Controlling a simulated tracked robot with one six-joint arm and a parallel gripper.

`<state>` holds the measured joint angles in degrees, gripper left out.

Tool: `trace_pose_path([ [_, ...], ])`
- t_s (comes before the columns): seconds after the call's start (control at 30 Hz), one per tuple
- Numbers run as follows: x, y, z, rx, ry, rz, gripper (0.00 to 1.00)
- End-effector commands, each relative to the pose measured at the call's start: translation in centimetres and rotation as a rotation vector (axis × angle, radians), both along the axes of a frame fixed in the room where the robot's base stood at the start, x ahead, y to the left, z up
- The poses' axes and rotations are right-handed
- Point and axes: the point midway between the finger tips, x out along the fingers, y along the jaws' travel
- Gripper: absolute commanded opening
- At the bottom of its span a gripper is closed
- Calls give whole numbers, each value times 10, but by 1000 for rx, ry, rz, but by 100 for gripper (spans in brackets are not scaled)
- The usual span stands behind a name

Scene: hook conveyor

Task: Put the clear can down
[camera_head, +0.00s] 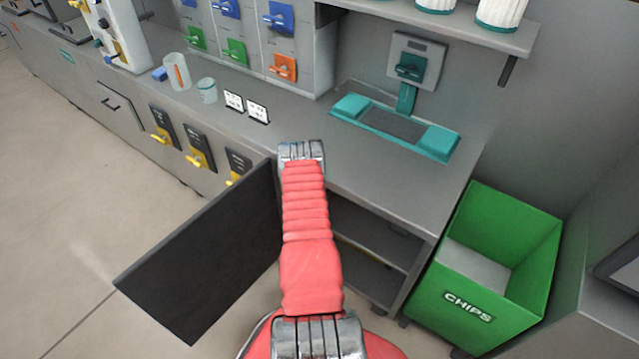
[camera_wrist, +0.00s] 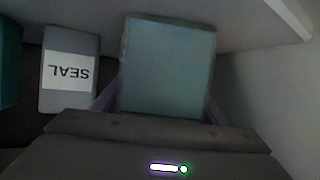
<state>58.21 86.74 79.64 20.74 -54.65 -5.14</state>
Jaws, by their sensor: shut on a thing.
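The clear can (camera_wrist: 168,62) looks like a pale teal, see-through block shape in the wrist view, held between my fingers. My gripper (camera_wrist: 160,100) is shut on it, with one finger along each side. What lies under the can is hard to see in the dim view, so I cannot tell whether it touches a surface. In the head view my arm covers the spot, and neither gripper nor can shows there.
A grey box marked SEAL (camera_wrist: 68,70) stands left of the can, with a teal thing (camera_wrist: 8,62) at the edge. An open dark cabinet door (camera_head: 205,255) and shelves (camera_head: 370,270) flank my arm. A green CHIPS bin (camera_head: 530,260) stands right. The counter holds a teal scale (camera_head: 435,140).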

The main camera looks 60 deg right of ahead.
Motion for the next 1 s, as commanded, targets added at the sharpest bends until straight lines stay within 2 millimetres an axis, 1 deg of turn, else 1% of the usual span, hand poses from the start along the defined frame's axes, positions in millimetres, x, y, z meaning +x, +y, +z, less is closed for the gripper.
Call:
trace_pose_path([
  [0.13, 1, -1, 0, -3, -2, 0, 17],
  [0.17, 0, 0, -2, 0, 0, 0, 67],
  [0.4, 0, 0, -2, 0, 0, 0, 84],
  [0.77, 0, 0, 1, 1, 0, 0, 84],
  [1.0, -4, 16, 7, 1, 1, 0, 84],
])
